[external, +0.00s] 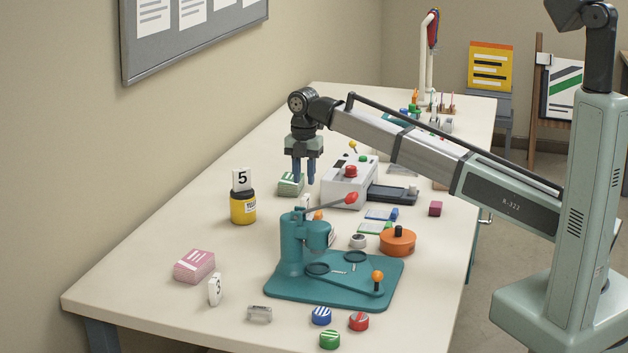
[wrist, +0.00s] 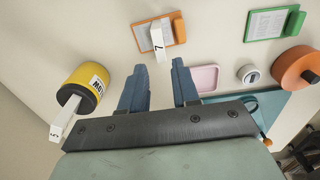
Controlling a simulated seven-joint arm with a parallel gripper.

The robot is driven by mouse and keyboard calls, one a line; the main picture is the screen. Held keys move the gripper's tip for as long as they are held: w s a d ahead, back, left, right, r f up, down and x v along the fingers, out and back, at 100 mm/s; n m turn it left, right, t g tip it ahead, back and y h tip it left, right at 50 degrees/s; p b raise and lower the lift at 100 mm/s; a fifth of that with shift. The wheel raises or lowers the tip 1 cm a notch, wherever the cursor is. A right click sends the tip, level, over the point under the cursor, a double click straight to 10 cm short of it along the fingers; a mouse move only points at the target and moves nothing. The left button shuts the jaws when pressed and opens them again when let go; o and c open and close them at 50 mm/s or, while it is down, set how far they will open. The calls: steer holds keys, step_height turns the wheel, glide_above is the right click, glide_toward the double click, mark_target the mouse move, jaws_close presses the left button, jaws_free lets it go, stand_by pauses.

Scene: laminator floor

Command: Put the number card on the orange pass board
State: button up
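My gripper (external: 304,181) points down above the table, near a green-and-white stack. In the wrist view its two blue fingers (wrist: 160,75) are wide apart with nothing between them. An orange board (wrist: 150,28) bearing a paper sheet lies ahead of the fingers. A white card marked 7 (wrist: 157,42) stands at its near edge, overlapping it in view; I cannot tell whether it rests on it. A card marked 5 (external: 242,179) stands on a yellow pot (external: 243,208), both also in the wrist view (wrist: 83,85). Another white number card (external: 215,290) stands at the front left.
A teal hand press (external: 290,245) stands in front of my gripper. A white machine (external: 349,184) with a red button is to its right. A green board (wrist: 265,24), a pink tray (wrist: 207,78) and an orange round tin (external: 397,242) lie nearby. The table's left is mostly clear.

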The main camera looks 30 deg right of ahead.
mark_target(304, 198)
steer(key=shift+r, duration=1.55)
